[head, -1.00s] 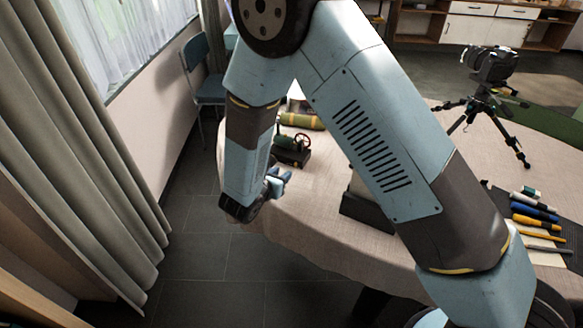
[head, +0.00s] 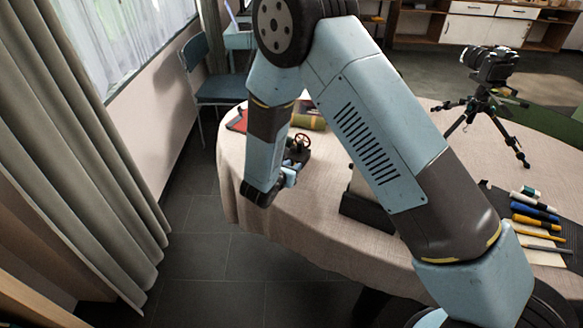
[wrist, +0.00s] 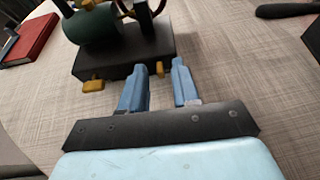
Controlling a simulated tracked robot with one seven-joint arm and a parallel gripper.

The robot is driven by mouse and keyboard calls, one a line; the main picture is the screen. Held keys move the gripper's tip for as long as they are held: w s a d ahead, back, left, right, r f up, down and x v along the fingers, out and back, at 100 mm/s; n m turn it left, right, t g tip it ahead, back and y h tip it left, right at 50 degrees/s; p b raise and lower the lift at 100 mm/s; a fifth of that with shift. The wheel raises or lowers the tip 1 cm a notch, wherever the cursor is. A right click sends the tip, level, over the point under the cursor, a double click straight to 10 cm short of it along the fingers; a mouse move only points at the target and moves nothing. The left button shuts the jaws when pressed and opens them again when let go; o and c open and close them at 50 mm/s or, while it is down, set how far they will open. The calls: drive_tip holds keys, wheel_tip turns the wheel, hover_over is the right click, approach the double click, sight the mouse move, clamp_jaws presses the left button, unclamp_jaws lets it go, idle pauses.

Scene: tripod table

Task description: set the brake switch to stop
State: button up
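A small machine with a black base (wrist: 120,62), a dark green cylinder (wrist: 90,25) and a dark red wheel (wrist: 145,8) stands on the table. In the head view the machine (head: 298,153) is partly hidden by my arm. Two yellow tabs stick out of the base's near side: a left one (wrist: 93,86) and a right one (wrist: 160,69). I cannot read any mark telling which is the brake switch. My gripper (wrist: 160,66) is open, its blue fingertips on either side of the right tab; contact cannot be told. My gripper also shows in the head view (head: 289,178).
A red book (wrist: 28,40) lies left of the machine. On the cloth-covered table (head: 300,225) stand a camera on a tripod (head: 485,95) at right and several pens (head: 537,213) on a dark mat. A blue chair (head: 210,85) stands beyond the table's left edge.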

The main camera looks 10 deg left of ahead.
clamp_jaws()
idle(1.2)
